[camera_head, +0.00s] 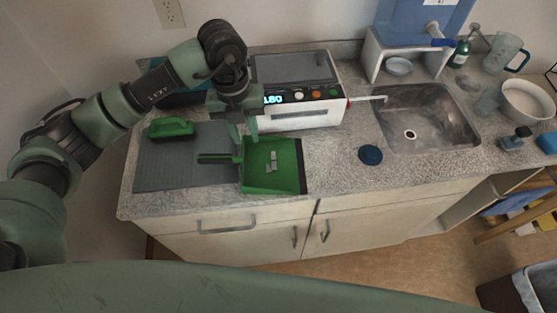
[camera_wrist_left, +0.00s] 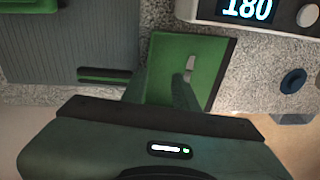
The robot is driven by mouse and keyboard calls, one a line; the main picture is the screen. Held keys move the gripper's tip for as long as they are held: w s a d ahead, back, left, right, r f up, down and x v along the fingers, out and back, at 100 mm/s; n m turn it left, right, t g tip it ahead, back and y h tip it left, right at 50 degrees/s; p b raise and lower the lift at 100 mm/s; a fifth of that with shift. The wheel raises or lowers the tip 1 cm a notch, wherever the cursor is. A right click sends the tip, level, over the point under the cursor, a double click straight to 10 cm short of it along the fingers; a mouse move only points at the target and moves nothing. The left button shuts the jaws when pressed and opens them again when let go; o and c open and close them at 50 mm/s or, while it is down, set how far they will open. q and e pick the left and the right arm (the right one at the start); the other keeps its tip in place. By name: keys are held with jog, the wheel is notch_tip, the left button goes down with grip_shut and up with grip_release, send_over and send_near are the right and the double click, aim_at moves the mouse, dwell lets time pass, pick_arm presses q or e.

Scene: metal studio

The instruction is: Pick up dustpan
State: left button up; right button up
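The green dustpan (camera_head: 285,178) lies on the counter, its pan at the right and its handle (camera_head: 213,158) pointing left over a grey mat. Small grey pieces (camera_head: 271,161) lie in the pan. In the left wrist view the pan (camera_wrist_left: 208,52) and handle (camera_wrist_left: 103,75) also show, partly hidden by my fingers. My left gripper (camera_head: 245,134) points down over the pan's handle side. In the left wrist view its two fingers (camera_wrist_left: 163,92) stand apart with nothing clearly held between them. Whether they touch the dustpan I cannot tell. My right gripper is not in view.
A green brush (camera_head: 171,128) lies on the grey ribbed mat (camera_head: 165,172). A white appliance (camera_head: 300,116) with a lit display stands just behind the dustpan. A dark blue round object (camera_head: 370,155) and the sink (camera_head: 425,125) are to the right. The counter's front edge is close.

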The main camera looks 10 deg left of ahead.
aim_at(252, 161)
pick_arm(q)
jog(key=shift+a+f+y+p, duration=0.2)
jog(key=shift+a+f+p, duration=0.1)
jog(key=shift+a+f, duration=0.25)
jog(key=shift+a+f+y+p, duration=0.2)
jog(key=shift+a+f+p, duration=0.1)
jog(key=shift+f, duration=0.4)
notch_tip(252, 161, down, 4)
jog(key=shift+d+f+p, duration=0.1)
jog(key=shift+f+p, duration=0.1)
jog(key=shift+p, duration=0.95)
jog(key=shift+w+f, duration=0.1)
jog(key=shift+f, duration=0.25)
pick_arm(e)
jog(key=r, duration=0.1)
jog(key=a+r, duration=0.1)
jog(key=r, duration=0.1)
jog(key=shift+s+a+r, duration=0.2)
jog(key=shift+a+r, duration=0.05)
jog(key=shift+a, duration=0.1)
pick_arm(q)
grip_shut()
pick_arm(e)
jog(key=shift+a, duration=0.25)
